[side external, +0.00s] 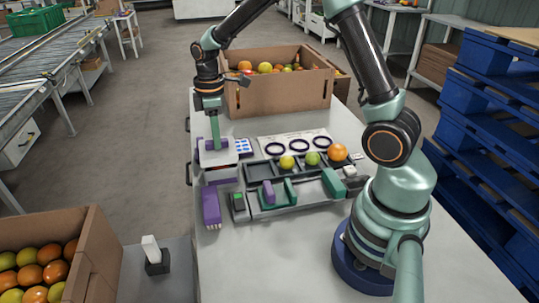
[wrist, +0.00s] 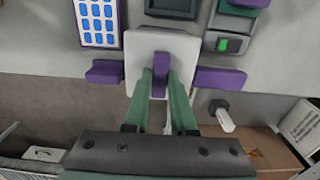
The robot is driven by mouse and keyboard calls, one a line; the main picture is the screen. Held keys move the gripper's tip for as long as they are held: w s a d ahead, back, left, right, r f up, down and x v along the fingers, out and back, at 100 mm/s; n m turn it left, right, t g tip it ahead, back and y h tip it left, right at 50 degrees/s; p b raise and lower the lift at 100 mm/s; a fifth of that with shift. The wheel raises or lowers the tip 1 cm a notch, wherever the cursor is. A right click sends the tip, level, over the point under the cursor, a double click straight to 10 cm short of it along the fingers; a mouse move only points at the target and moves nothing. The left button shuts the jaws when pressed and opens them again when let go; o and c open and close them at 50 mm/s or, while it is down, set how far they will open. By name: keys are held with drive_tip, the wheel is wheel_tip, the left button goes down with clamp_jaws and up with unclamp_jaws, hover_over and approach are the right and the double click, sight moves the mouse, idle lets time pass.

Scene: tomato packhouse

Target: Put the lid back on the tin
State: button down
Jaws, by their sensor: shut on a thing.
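The lid is a white square plate (wrist: 137,58) with a purple upright handle (wrist: 161,62), seen from above in the wrist view. My gripper (wrist: 161,88) is shut on that handle, with one green finger on each side. In the side external view my gripper (side external: 215,146) points straight down at the white lid (side external: 228,157), near the left edge of the bench. I cannot make out a separate tin; the lid and fingers may hide it. Whether the lid rests on something or hangs just above it cannot be told. Purple blocks (wrist: 105,72) (wrist: 219,79) show on both sides of the lid.
A purple block (side external: 210,206) lies in front of the lid. A blue-dotted card (side external: 243,146) lies beside it. A dark tray (side external: 257,171) with several round fruits is to the right. A cardboard box (side external: 285,96) of fruit stands behind. The bench front (side external: 265,260) is clear.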

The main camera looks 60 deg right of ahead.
drive_tip(key=shift+f, duration=0.7)
idle(0.6)
drive_tip(key=c, duration=0.7)
unclamp_jaws()
drive_tip(key=shift+c, duration=1.4)
drive_tip(key=shift+r, duration=3.05)
